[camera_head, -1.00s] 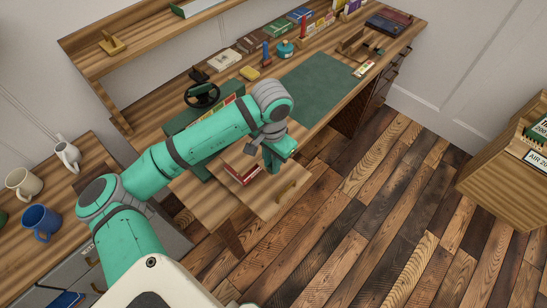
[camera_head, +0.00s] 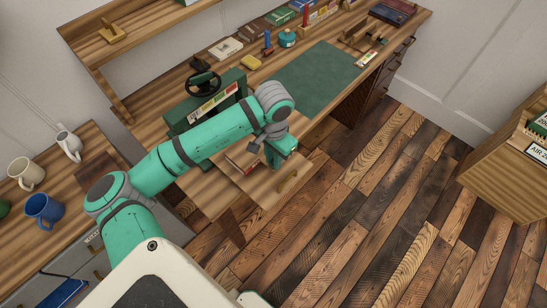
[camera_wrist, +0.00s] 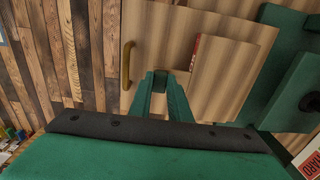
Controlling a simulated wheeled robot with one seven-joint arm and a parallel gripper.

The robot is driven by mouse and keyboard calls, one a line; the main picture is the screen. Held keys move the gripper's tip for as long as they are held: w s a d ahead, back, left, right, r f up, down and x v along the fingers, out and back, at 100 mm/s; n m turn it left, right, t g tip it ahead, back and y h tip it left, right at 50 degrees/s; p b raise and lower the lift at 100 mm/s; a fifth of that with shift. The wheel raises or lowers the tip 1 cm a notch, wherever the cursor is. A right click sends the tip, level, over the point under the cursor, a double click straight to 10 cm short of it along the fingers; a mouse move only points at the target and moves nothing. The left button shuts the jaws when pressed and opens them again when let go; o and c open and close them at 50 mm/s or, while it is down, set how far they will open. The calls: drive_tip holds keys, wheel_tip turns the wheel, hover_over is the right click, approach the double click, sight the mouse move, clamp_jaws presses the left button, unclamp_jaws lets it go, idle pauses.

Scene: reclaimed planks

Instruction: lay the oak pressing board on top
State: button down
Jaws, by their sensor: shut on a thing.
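The oak pressing board (camera_wrist: 230,78) is a pale square of wood in the wrist view. It lies at a slant over a red-edged book (camera_wrist: 196,48), just right of my fingertips. The book also shows as a red strip in the head view (camera_head: 238,163), partly behind my arm. My gripper (camera_wrist: 162,76) is shut at the board's left edge, over the pale wooden surface; it also shows in the head view (camera_head: 272,160). The exact contact between fingers and board is hard to see. Whether the board rests fully on the book cannot be told.
A green press with a black handwheel (camera_head: 203,84) stands beside my arm. The pale pull-out surface has a brass handle (camera_wrist: 127,65). A green mat (camera_head: 318,78) lies on the desk, with books and tools behind. Mugs (camera_head: 42,209) stand on the left counter.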

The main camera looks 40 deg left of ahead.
drive_tip(key=shift+f, duration=0.3)
idle(0.5)
drive_tip(key=c, duration=1.6)
unclamp_jaws()
